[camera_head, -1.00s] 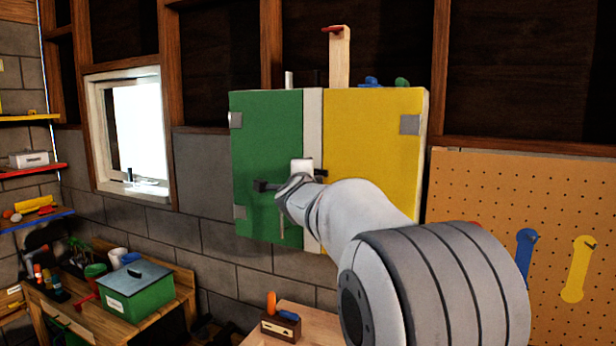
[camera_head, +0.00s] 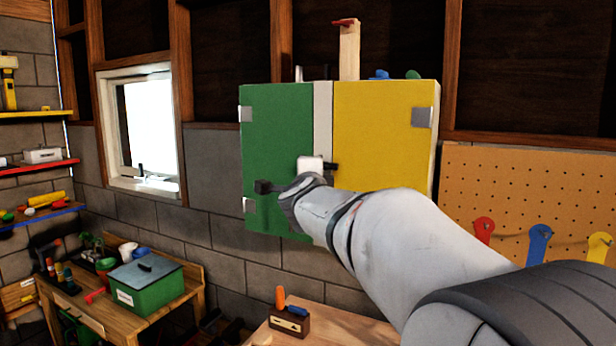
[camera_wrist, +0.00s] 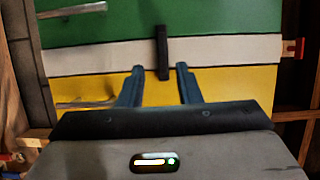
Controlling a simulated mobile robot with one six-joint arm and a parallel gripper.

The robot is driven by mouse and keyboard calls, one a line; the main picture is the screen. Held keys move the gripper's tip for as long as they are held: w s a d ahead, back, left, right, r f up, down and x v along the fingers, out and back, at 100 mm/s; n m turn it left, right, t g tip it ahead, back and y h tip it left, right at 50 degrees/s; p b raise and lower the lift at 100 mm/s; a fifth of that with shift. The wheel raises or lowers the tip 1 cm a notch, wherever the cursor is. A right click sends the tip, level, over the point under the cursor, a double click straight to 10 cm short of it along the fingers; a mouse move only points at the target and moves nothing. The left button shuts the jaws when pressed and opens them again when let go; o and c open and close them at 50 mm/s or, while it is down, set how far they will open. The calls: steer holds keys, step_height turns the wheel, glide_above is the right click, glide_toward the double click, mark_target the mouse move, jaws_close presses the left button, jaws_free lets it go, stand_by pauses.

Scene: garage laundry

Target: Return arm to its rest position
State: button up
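My gripper (camera_wrist: 160,67) shows in the wrist view with its two dark fingers apart and nothing clamped between them. A black bar handle (camera_wrist: 162,45) on the cabinet front lies ahead, lined up between the fingertips; I cannot tell whether they touch. In the head view my arm reaches from the lower right toward the wall cabinet, which has a green door (camera_head: 278,125), a pale middle strip (camera_head: 322,120) and a yellow door (camera_head: 380,140). Both doors look closed. My wrist hides the fingers there.
A wooden post (camera_head: 348,50) with a red top stands above the cabinet. A pegboard (camera_head: 500,190) with coloured hooks is at right. Below are a wooden table (camera_head: 345,328) with a small tool block (camera_head: 289,321), and a workbench with a green box (camera_head: 147,287). A window (camera_head: 145,125) is at left.

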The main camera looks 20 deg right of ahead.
steer(key=s+a+f+n+g+y+b, duration=0.2)
steer(key=s+a+f+n+y, duration=0.2)
steer(key=s+a+f+n, duration=0.4)
steer(key=s+a+f+n+g+y+b, duration=0.2)
steer(key=s+a+f+n+g+y, duration=0.25)
steer(key=f, duration=0.55)
steer(key=s+d+f+n+g+h+b, duration=0.1)
steer(key=s+f+n+g, duration=0.5)
steer(key=s+f, duration=1.2)
steer(key=s+d+n+b, duration=0.1)
steer(key=s+n, duration=0.1)
steer(key=n, duration=0.2)
steer(key=shift+d+f, duration=0.15)
steer(key=shift+d, duration=0.1)
steer(key=shift+g+h, duration=0.25)
